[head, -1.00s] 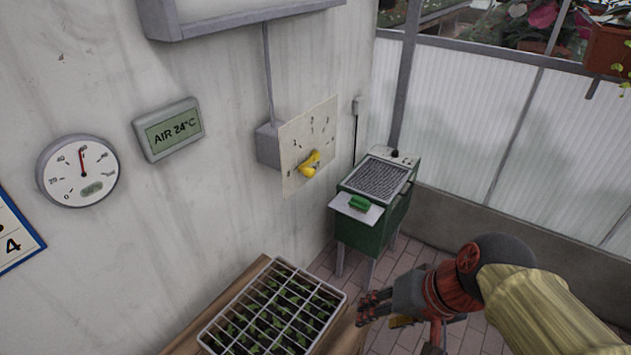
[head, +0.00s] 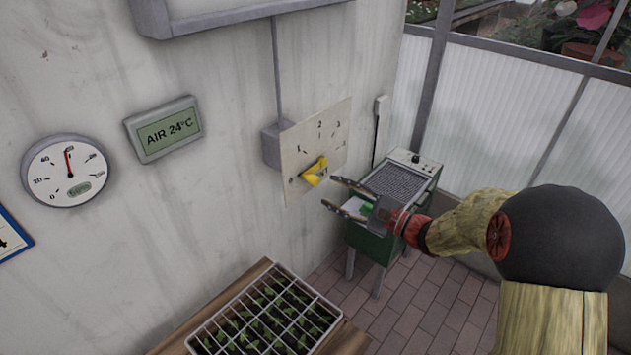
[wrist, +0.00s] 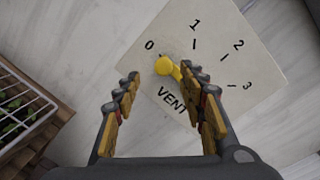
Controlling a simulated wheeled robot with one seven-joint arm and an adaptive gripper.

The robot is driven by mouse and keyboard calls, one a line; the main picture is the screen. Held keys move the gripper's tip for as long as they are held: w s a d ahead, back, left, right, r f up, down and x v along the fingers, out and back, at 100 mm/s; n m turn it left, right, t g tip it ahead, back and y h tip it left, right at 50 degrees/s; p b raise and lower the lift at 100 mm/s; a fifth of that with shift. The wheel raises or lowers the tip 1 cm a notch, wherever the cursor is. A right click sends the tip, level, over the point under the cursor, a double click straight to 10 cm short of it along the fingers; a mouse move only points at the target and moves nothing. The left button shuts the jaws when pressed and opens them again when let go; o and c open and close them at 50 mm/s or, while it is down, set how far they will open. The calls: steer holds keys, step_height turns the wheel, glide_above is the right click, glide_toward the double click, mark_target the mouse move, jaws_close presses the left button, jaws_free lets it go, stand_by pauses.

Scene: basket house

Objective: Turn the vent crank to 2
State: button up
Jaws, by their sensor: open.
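The yellow vent crank (head: 314,172) sits on a pale square dial plate (head: 333,133) marked 0 to 3, fixed to the wall. In the wrist view the crank (wrist: 165,67) has its round knob beside the 0 mark, and the dial plate (wrist: 215,85) shows the word VENT below it. My gripper (head: 334,192) is open and empty, just right of and below the crank in the head view. In the wrist view the open fingers (wrist: 166,90) point at the plate, with the crank between and beyond their tips. I see no contact.
A green heater-like cabinet (head: 371,243) stands right of the plate, behind my gripper. A caged seedling tray (head: 225,318) lies on a wooden bench below. A round gauge (head: 65,171) and an AIR 24°C display (head: 165,130) hang on the wall to the left.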

mark_target(318, 183)
steer(key=shift+w+a+f+t, duration=0.15)
steer(key=shift+w+t, duration=0.15)
steer(key=shift+w, duration=0.3)
steer(key=b+x, duration=0.2)
steer(key=x, duration=0.4)
steer(key=shift+w+a, duration=0.2)
steer(key=shift+a, duration=0.1)
steer(key=shift+c, duration=1.2)
steer(key=c, duration=0.8)
jaws_close()
